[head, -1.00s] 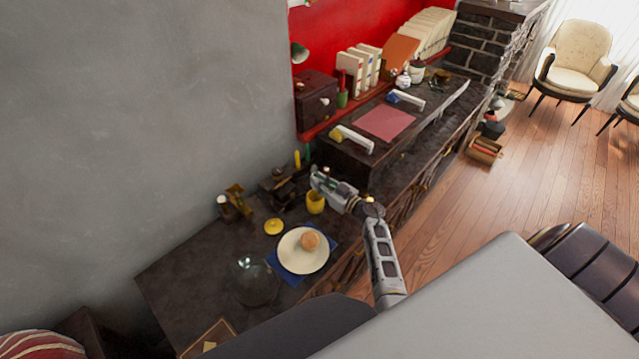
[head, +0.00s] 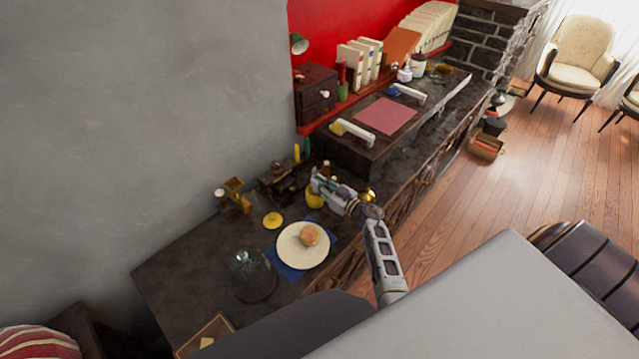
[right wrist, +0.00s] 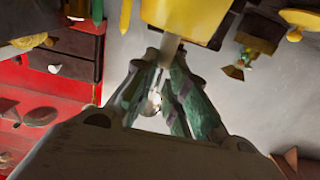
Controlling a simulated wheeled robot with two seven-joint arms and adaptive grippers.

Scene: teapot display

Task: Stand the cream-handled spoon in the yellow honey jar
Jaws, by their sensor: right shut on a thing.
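The yellow honey jar (head: 314,201) stands on the dark counter, partly covered by my right gripper (head: 317,180). Its yellow side also shows at the top of the right wrist view (right wrist: 185,14). In that view my right gripper (right wrist: 172,62) is shut on the spoon (right wrist: 170,47). A pale tan handle part shows between the fingertips, overlapping the jar, and a shiny metal part shows between the fingers. I cannot tell whether any of the spoon is inside the jar. My left gripper is not in view.
A yellow lid (head: 272,221), a cream plate (head: 290,254) with a bun (head: 309,235) and a glass dome (head: 252,276) are on the near counter. Dark and brass items (head: 283,182) crowd the wall side. A raised dark ledge (head: 345,154) rises behind the jar.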

